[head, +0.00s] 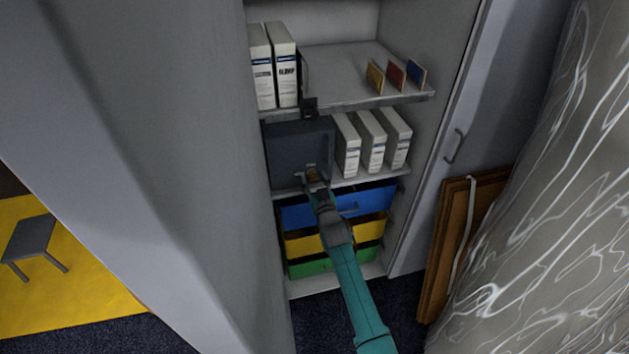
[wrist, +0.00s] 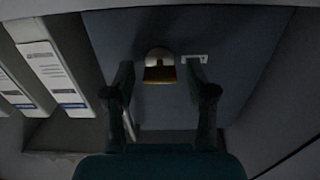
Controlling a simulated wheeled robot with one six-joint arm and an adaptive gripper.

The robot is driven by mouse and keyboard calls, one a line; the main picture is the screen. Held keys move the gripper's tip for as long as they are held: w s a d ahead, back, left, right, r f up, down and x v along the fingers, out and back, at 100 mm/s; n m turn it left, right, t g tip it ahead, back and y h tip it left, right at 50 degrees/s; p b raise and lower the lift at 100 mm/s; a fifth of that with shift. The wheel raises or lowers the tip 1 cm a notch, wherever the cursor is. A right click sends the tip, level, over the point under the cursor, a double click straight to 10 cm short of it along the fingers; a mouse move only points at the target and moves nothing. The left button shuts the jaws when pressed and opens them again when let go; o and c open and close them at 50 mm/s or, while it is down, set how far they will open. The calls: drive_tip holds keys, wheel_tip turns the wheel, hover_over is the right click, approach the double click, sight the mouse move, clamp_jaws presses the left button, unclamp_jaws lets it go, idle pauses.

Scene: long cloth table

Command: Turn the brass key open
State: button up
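The brass key (head: 312,174) is on the front of a dark grey box (head: 290,147) on the cabinet's middle shelf. In the wrist view the brass key (wrist: 160,72) shows with a pale round top and a brass lower part. My gripper (head: 316,184) is at the box front. In the wrist view my gripper (wrist: 160,84) is open, with one finger on each side of the key and visible gaps to both. The key's inner end is hidden. A small pale plate (wrist: 195,58) lies on the box face beside the right finger.
White binders (head: 372,142) stand right of the box. More binders (head: 273,67) and small coloured cards (head: 396,75) are on the shelf above. Blue (head: 375,199), yellow and green drawers are below. A cabinet door (head: 170,130) stands left; a brown board (head: 465,230) leans right.

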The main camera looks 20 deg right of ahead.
clamp_jaws()
drive_tip(key=shift+m, duration=8.9)
drive_tip(key=shift+o, duration=1.5)
unclamp_jaws()
